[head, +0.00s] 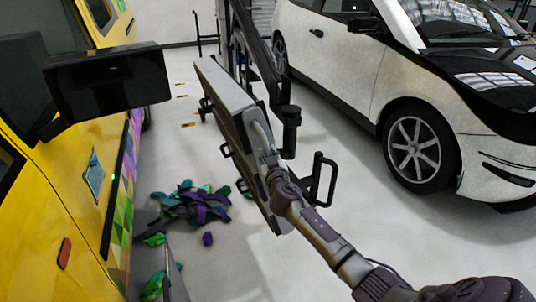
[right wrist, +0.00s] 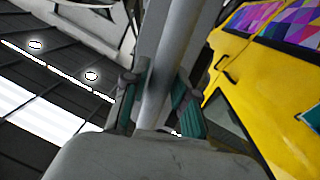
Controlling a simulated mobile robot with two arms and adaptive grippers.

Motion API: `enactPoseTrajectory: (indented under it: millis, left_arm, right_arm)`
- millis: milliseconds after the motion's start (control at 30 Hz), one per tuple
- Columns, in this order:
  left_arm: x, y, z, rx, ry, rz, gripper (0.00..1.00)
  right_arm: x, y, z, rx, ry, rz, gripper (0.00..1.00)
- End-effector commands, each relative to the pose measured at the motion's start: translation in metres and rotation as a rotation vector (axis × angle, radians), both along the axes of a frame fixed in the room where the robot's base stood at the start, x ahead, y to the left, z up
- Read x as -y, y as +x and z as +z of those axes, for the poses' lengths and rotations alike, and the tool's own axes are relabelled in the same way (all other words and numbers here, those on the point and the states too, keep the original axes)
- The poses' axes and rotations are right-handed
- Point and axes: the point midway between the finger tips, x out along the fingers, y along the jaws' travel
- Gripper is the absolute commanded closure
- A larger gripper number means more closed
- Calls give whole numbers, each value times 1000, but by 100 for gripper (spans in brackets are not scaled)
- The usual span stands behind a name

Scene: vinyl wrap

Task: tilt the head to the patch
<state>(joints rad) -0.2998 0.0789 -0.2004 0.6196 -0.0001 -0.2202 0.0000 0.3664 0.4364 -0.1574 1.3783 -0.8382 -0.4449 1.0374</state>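The patch (head: 95,177), a small pale blue piece, sits on the yellow vehicle's side (head: 60,190) at the left of the head view. It also shows at the right edge of the right wrist view (right wrist: 311,115). The head (head: 232,105), a long grey box with black handles, hangs tilted from a dark jointed stand arm (head: 262,60), apart from the vehicle. My right gripper (head: 271,170) is at a grey bar (head: 262,135) on the head. In the right wrist view its fingers (right wrist: 157,100) close around the bar (right wrist: 163,65). My left gripper is not in view.
A white and black car (head: 375,70) stands at the right. The vehicle's black mirror (head: 108,80) juts out at upper left. Purple and green scraps (head: 190,203) lie on the floor between vehicle and head. Light floor (head: 235,250) is clear below the head.

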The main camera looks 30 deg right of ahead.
Motion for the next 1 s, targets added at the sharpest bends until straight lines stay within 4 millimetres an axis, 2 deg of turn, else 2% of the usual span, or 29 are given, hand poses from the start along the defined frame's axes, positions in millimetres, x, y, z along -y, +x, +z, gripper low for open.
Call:
enactPoseTrajectory:
  millis: [33, 100, 133, 467, 800, 1000]
  left_arm:
    - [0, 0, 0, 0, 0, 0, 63]
    - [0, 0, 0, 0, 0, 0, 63]
    - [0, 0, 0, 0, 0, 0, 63]
    - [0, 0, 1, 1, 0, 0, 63]
    - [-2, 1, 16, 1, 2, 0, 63]
    - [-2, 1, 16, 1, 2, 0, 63]
  right_arm:
    - [0, 0, 0, 0, 0, 0, 86]
    - [0, 0, 0, 0, 0, 0, 98]
    - [0, 0, 0, 0, 0, 0, 100]
    - [2, -1, 0, 1, 9, -1, 100]
    - [51, -9, 9, 39, 233, -4, 100]
    - [56, -10, 7, 46, 260, -2, 100]
